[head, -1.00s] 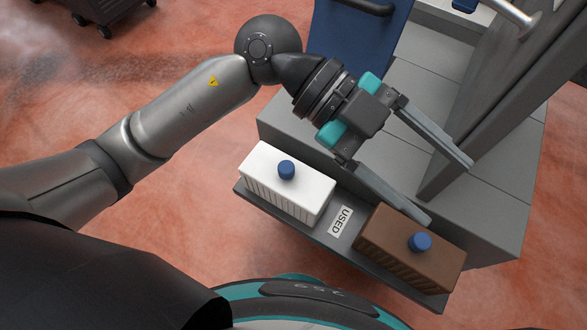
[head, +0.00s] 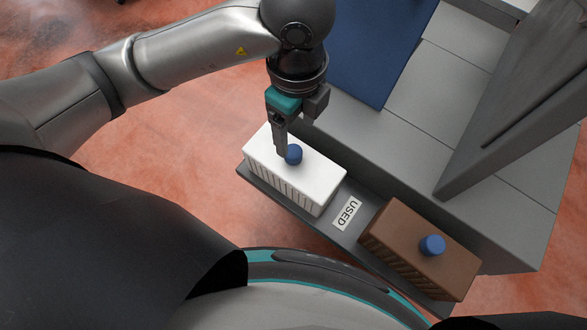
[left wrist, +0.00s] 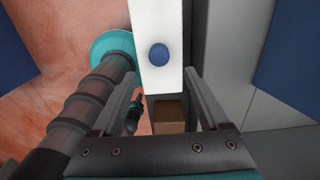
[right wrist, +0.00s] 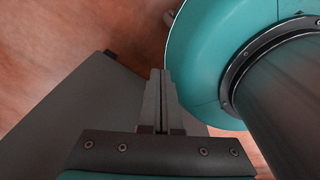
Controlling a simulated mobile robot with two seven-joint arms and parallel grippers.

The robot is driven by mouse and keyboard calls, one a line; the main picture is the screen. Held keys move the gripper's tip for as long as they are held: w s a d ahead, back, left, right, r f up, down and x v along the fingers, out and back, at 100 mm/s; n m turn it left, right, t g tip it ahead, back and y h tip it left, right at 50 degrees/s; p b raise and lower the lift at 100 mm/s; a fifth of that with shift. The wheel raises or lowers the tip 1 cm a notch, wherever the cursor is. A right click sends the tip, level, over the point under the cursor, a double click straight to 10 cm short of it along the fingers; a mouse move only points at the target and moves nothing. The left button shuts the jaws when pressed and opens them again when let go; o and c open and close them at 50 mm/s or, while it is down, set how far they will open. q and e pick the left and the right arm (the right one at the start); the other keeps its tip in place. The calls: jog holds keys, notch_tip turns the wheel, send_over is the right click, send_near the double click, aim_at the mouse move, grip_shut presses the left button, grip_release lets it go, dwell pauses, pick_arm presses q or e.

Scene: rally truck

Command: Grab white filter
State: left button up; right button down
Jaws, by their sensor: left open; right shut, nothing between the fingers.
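The white filter (head: 308,186) is a white ribbed box with a blue knob (head: 293,154) on top. It sits on the left end of a grey shelf (head: 375,240). My left gripper (head: 282,152) points down over the filter, close to the knob in the head view. In the left wrist view the filter (left wrist: 158,25) and its knob (left wrist: 159,54) show ahead of the open fingers (left wrist: 165,82), with nothing held between them. In the right wrist view my right gripper (right wrist: 157,75) has its fingers together and empty.
A brown filter (head: 415,250) with a blue knob sits at the right end of the shelf. A "USED" label (head: 347,214) lies between the two filters. A grey slanted post (head: 510,110) and a blue panel (head: 370,50) stand behind.

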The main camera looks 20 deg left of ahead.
aim_at(293, 151)
pick_arm(q)
notch_tip(293, 151, down, 3)
jog(key=shift+f+b, duration=0.2)
jog(key=shift+b, duration=0.1)
jog(key=shift+f, duration=0.2)
jog(key=f, duration=0.1)
jog(key=f+b, duration=0.1)
jog(key=f, duration=0.2)
jog(key=shift+a+f+b, duration=0.2)
jog(key=shift+a+b, duration=0.1)
jog(key=shift+b, duration=0.05)
jog(key=shift+f, duration=0.2)
jog(key=c, duration=1.1)
grip_shut()
pick_arm(e)
jog(key=shift+t, duration=0.4)
jog(key=w, duration=0.1)
jog(key=w+d+f, duration=0.2)
jog(key=shift+w+d+f, duration=0.2)
jog(key=shift+w+d, duration=0.05)
jog(key=shift+w, duration=0.1)
